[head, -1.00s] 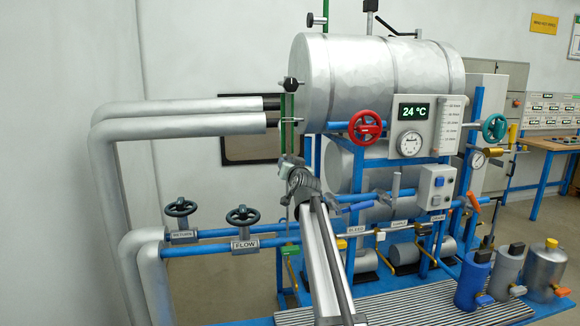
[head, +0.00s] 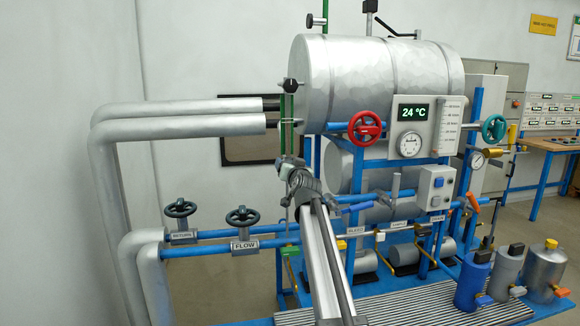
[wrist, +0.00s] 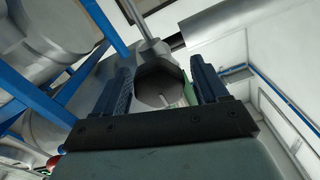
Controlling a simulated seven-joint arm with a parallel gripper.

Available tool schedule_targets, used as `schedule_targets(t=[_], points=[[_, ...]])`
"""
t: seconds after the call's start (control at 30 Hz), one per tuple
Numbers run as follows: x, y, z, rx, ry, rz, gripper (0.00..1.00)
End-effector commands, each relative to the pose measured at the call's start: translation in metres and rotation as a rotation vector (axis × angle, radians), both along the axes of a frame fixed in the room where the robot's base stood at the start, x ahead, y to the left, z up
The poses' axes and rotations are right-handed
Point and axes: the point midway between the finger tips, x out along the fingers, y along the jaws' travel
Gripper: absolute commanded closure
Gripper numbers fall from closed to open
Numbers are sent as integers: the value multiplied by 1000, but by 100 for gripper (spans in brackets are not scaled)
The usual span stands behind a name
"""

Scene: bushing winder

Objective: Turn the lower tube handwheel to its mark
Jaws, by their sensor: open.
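A dark grey, many-sided knob (wrist: 150,88) shows in the wrist view between the two fingers of my gripper (wrist: 161,68), with gaps on both sides. It looks like the lower tube handwheel. A short pale line shows on its face; I cannot tell if that is the mark. In the head view my gripper (head: 289,163) is at the lower part of the upright green tube (head: 288,120) and hides whatever handwheel is there. A black knob (head: 291,86) is at the tube's upper end. My gripper is open and holds nothing.
The silver tank (head: 370,85) stands right of the tube, with a red handwheel (head: 365,127) and a gauge panel (head: 425,125). Lagged pipes (head: 190,122) end close to the tube at left. Black RETURN (head: 180,208) and FLOW (head: 243,216) handwheels are lower left.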

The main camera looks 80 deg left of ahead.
Motion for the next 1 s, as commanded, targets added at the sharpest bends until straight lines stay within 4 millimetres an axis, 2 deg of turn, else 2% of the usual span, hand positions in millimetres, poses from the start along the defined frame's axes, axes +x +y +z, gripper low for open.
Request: schedule_targets(t=[0.27,0.6,0.7,0.83,1.0], points=[[0,-40,-1,0,0,0,27],[0,-106,0,2,1,-1,27],[0,-120,0,2,1,-1,27],[0,-130,0,1,1,0,27],[0,-132,0,1,1,0,27]])
